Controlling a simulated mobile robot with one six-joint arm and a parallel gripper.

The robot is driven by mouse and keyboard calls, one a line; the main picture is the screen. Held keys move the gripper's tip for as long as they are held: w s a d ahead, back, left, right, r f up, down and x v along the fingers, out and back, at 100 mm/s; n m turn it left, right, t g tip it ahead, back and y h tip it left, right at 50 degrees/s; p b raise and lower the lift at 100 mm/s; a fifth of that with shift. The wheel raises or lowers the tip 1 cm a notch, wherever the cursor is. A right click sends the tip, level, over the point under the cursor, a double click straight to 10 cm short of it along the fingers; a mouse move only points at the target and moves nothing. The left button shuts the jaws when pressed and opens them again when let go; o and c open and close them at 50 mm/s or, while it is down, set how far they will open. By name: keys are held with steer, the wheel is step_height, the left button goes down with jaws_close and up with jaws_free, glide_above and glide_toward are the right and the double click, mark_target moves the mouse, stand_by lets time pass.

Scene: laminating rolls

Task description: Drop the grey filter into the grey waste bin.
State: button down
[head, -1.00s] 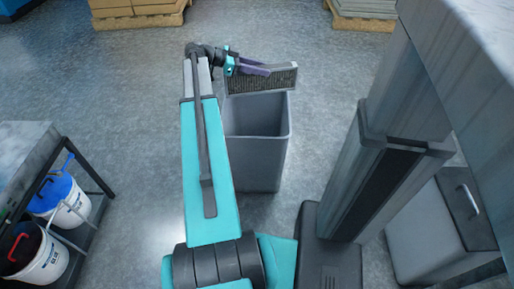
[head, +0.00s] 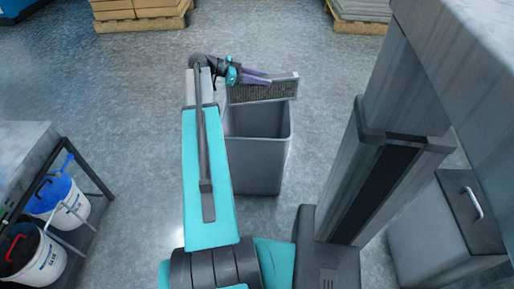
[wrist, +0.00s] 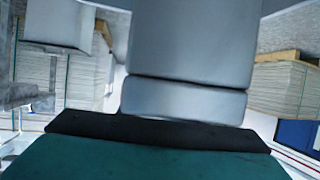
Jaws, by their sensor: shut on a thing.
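The grey filter (head: 270,92) is a thin panel with a dark mesh face and a light frame, seen in the head view. My gripper (head: 262,80), with purple fingers, is shut on its upper edge and holds it roughly upright. The filter shows at the far side of the grey waste bin's (head: 257,165) open top and covers its far rim. I cannot tell whether its lower edge is inside the bin or touching it. The bin stands upright on the floor; the visible part of its inside looks empty. The wrist view does not clearly show the filter.
A shelf cart (head: 88,212) with two white buckets (head: 62,203) stands at the left. A grey cabinet (head: 435,228) and a high worktop (head: 465,60) are at the right. Loaded pallets (head: 140,22) lie at the back. The floor around the bin is clear.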

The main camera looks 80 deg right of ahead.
mark_target(261, 86)
steer(key=shift+f+b, duration=0.5)
steer(key=shift+f, duration=1.25)
steer(key=c, duration=1.2)
jaws_free()
steer(key=shift+w, duration=0.1)
steer(key=p+v, duration=0.3)
steer(key=v, duration=1)
steer(key=shift+w+a+r, duration=0.15)
steer(key=shift+w+a, duration=0.05)
steer(key=shift+w, duration=0.05)
